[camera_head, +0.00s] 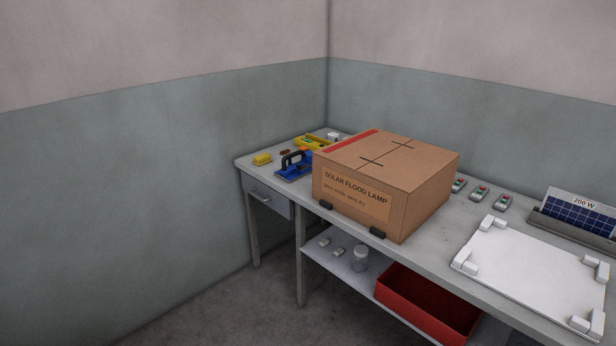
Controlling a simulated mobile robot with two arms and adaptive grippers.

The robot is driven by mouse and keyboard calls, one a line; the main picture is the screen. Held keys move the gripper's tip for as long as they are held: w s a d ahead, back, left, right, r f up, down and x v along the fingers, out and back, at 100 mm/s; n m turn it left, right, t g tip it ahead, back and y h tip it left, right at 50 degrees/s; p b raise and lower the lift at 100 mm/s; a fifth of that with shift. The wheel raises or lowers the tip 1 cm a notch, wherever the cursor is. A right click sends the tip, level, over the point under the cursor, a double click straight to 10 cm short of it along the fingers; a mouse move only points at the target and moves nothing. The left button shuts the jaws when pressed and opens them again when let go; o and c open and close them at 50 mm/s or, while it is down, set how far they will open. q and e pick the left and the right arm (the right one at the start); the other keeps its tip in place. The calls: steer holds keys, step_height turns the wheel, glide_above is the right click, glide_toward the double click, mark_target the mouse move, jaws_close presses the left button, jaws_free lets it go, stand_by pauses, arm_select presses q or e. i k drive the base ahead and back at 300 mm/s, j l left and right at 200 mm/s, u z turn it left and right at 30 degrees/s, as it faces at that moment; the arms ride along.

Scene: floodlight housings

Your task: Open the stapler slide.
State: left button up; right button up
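A blue tool with a black arched handle (292,163) sits on the table left of the cardboard box. It looks like the stapler, but it is small and the box partly hides its right side. I cannot make out its slide, or whether that is open or shut. Neither of my grippers is in view.
A large closed cardboard box (375,180) fills the table's middle, with two black blocks at its lower front edge. A yellow item (262,159) and a yellow tray (316,142) lie near the blue tool. A grey drawer (268,198) is shut below. A white board (535,266) lies right.

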mark_target(299, 167)
steer(key=i+j+z, duration=0.1)
steer(key=i, duration=0.3)
steer(key=i+j+z, duration=0.1)
steer(key=i+j, duration=0.15)
steer(key=i, duration=0.2)
